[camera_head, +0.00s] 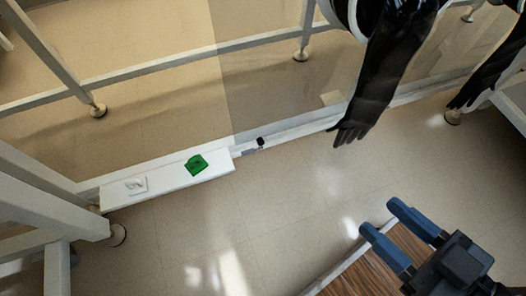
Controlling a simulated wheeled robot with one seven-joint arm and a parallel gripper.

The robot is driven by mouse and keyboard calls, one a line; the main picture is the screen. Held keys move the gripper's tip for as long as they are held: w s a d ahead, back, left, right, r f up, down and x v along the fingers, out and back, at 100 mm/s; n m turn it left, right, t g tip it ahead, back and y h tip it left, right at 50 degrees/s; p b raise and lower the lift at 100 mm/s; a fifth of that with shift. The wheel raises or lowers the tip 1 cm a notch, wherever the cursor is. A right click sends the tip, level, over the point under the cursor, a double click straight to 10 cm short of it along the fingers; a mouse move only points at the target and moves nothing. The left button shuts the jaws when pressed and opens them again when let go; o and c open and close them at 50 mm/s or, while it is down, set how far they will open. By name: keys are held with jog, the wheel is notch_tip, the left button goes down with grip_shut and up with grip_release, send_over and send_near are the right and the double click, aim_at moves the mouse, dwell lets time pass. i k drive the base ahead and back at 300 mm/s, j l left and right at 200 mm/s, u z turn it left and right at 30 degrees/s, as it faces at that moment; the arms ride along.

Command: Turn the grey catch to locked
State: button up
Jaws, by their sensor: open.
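A pale grey catch (137,185) sits on a small plate at the left end of a long white panel (166,190), low in the left of the view. The catch is small here, and I cannot tell whether it is locked. My gripper (378,217) is at the lower right, with its two blue fingers apart and nothing between them. It is well to the right of the catch and clear of the panel.
A green part (196,165) sits on the same panel, right of the grey catch. A small dark fitting (260,142) is on the rail beyond it. A black glove (378,80) hangs at the upper right. A wood-topped surface (375,270) lies below my gripper.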

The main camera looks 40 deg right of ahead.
aim_at(249, 151)
jog(key=u, duration=0.55)
jog(key=i+l+u, duration=0.1)
jog(key=l+u, duration=0.6)
jog(key=u, duration=0.2)
jog(key=l+u, duration=0.4)
jog(key=k+l, duration=0.1)
jog(key=l, duration=0.35)
jog(key=k+l, duration=0.1)
jog(key=l, duration=0.3)
